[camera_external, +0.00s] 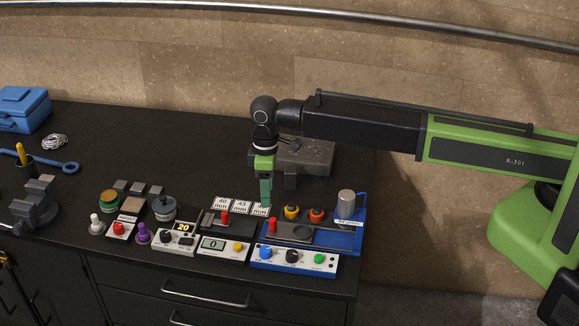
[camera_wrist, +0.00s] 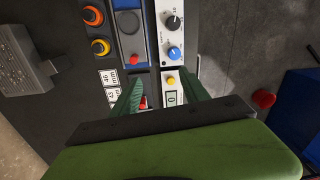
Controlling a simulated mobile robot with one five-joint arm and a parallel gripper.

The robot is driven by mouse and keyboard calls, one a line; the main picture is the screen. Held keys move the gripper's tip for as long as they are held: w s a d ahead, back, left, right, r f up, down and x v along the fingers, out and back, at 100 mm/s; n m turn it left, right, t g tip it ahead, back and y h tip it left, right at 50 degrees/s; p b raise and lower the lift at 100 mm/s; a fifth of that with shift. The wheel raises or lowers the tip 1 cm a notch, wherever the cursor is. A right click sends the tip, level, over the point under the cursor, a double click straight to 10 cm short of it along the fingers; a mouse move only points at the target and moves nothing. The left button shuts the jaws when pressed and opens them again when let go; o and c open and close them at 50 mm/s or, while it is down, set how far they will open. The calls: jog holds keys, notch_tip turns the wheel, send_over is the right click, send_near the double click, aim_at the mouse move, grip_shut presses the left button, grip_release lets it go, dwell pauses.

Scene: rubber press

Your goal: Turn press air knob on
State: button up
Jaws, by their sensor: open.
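The blue press (camera_external: 350,240) stands at the right end of the bench, with a grey cylinder and a red-topped handle. Its front panel (camera_external: 296,264) carries a blue knob (camera_external: 266,252), a black dial (camera_external: 292,256) and a green button (camera_external: 319,259). I cannot tell which one is the air knob. In the wrist view the blue knob (camera_wrist: 175,53) and black dial (camera_wrist: 173,22) lie beyond my fingertips. My gripper (camera_external: 265,203) points down, behind and above the panel. Its green fingers are apart and empty in the wrist view (camera_wrist: 162,78).
A display box with a yellow button (camera_external: 238,247) sits left of the press. Yellow and orange knobs (camera_external: 304,213) stand behind it, beside white number cards (camera_external: 241,206). A grey metal block (camera_external: 305,155) is at the back.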

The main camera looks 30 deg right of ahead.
aim_at(266, 248)
jog(key=s+a+r, duration=0.1)
jog(key=s+a, duration=0.2)
jog(key=shift+n, duration=0.3)
jog(key=f+b, duration=1.7)
jog(key=shift+s+a+f+b, duration=0.1)
jog(key=shift+s+f+b, duration=0.2)
jog(key=shift+s, duration=0.1)
jog(key=shift+r, duration=0.1)
grip_shut()
